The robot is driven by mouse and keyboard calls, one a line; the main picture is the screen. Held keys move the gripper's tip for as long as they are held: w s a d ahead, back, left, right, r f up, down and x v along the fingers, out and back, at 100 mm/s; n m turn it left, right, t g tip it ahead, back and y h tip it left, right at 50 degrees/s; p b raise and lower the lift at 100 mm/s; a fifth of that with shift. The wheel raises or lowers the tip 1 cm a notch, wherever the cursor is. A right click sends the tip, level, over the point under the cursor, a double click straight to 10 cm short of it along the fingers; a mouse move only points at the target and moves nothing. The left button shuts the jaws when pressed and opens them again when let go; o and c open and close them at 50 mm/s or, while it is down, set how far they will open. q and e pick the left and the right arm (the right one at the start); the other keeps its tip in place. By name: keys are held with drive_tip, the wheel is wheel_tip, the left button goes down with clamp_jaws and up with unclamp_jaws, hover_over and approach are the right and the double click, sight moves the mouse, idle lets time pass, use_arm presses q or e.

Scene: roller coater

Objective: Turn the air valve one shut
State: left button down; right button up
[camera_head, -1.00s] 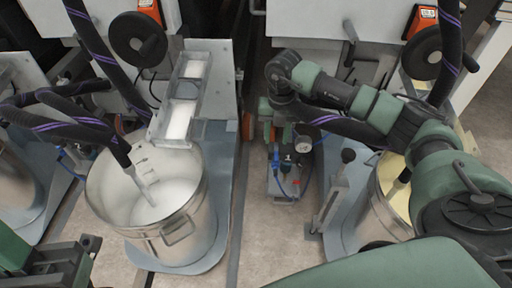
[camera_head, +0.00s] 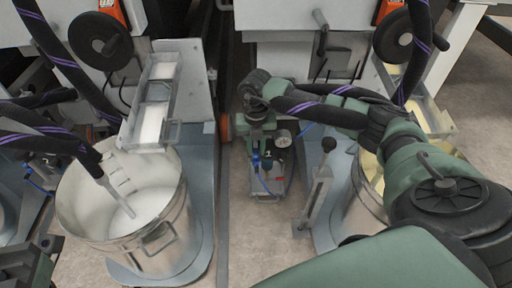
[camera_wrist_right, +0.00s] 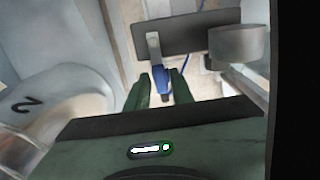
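The air valve's blue handle (camera_wrist_right: 161,78) shows in the right wrist view, below a grey metal fitting. In the head view, the small air unit (camera_head: 268,180) with blue hoses and a round gauge stands low between two machines, and blue parts (camera_head: 263,160) show just below my right gripper (camera_head: 258,148). In the right wrist view my right gripper (camera_wrist_right: 163,88) is open, with one green finger on each side of the blue handle. I cannot tell whether the fingers touch it. Part of my left arm shows at the lower left of the head view; its fingertips are not clear.
A steel pot of white liquid (camera_head: 128,235) stands on the left, with a hose over it. A lever post with a black knob (camera_head: 318,190) stands right of the air unit. Another pot (camera_head: 362,215) is partly behind my right arm. Bare floor lies before the air unit.

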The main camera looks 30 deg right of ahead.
clamp_jaws()
idle(1.1)
